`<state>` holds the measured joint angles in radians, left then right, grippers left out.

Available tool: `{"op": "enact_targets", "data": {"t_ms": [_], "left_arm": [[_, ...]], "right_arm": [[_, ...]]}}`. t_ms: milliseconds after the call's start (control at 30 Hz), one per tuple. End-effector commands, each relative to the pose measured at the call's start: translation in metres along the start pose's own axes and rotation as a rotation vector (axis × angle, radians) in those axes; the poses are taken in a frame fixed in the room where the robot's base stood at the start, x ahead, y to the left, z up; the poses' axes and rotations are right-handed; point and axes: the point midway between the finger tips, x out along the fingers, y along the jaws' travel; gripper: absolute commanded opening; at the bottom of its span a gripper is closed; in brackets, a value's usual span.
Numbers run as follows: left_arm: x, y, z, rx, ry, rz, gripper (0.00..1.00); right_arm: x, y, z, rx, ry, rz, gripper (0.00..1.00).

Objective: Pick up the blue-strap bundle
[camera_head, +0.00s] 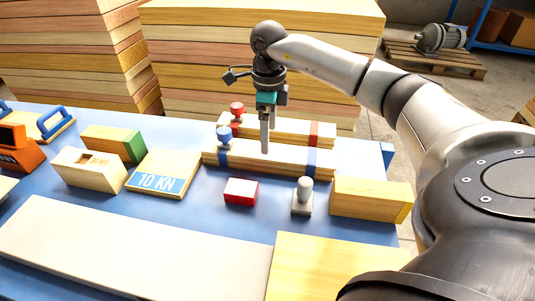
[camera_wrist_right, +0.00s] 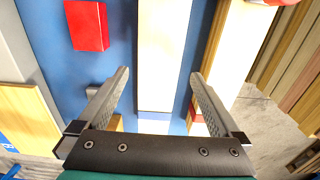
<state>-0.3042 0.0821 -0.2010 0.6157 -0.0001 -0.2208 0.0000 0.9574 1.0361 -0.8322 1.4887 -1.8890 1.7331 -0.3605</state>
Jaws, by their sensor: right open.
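The blue-strap bundle (camera_head: 265,161) is a long stack of pale boards with two blue straps and a blue knob near its left end. It lies on the blue table. My right gripper (camera_head: 265,150) points down over its middle, open and empty. In the right wrist view the bundle (camera_wrist_right: 164,45) runs lengthwise between the two spread fingers of the gripper (camera_wrist_right: 158,76), with a blue strap near the finger bases. Whether the fingers touch it I cannot tell. My left gripper is not in view.
A red-strap bundle (camera_head: 285,128) lies close behind, parallel. In front are a red block (camera_head: 241,191), a grey knobbed weight (camera_head: 302,202) and a wooden block (camera_head: 370,199). A 10 KN board (camera_head: 163,173) lies left. Stacked planks (camera_head: 200,55) stand behind the table.

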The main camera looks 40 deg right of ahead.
Motion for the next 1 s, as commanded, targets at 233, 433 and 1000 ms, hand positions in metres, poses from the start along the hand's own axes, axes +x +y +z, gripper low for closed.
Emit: {"op": "enact_targets", "data": {"t_ms": [233,433,1000], "left_arm": [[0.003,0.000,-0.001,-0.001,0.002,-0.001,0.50],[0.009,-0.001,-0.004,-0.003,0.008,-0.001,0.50],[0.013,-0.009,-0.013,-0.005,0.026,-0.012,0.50]], "right_arm": [[0.017,0.001,0.000,0.000,-0.001,0.002,1.00],[0.042,0.002,-0.001,0.000,0.001,0.003,1.00],[0.065,0.002,-0.001,0.000,-0.002,0.000,0.81]]}}
